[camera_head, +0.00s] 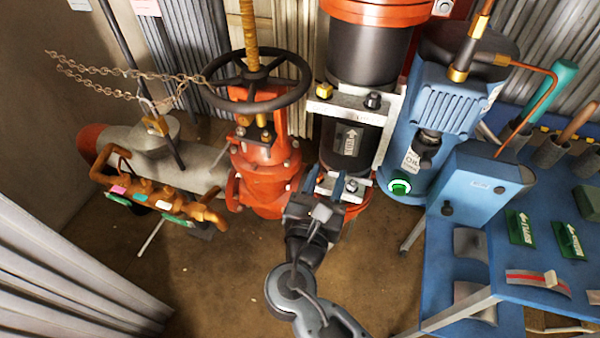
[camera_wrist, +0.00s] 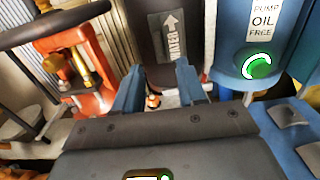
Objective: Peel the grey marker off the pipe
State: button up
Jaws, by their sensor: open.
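The grey marker (camera_head: 351,141) is a small label with a white arrow and lettering, stuck on the dark upright pipe (camera_head: 340,158). In the wrist view the marker (camera_wrist: 172,38) reads WATER and lies flat on the dark pipe (camera_wrist: 148,45), with its arrow pointing up. My gripper (camera_head: 322,190) is in front of the lower part of this pipe, below the marker. In the wrist view my gripper (camera_wrist: 160,85) has its two blue fingers spread apart with nothing between them. The fingertips are below the marker and appear apart from it. Both marker faces show unobstructed.
A red valve with a dark handwheel (camera_head: 256,82) stands left of the pipe. A blue pump (camera_head: 430,105) with a green button (camera_head: 399,187) stands close on the right. A blue bench (camera_head: 470,265) holds green markers (camera_head: 519,228). The floor at front left is clear.

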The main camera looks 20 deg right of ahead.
aim_at(337, 146)
jog(key=x, duration=0.7)
jog(key=shift+w+d+r+p, duration=0.1)
jog(key=shift+w+d+p, duration=0.05)
jog(key=shift+w+p, duration=0.25)
jog(key=shift+s, duration=0.1)
grip_shut()
jog(key=c, duration=0.6)
grip_release()
grip_shut()
jog(key=shift+s+a, duration=0.35)
jog(key=shift+s, duration=0.1)
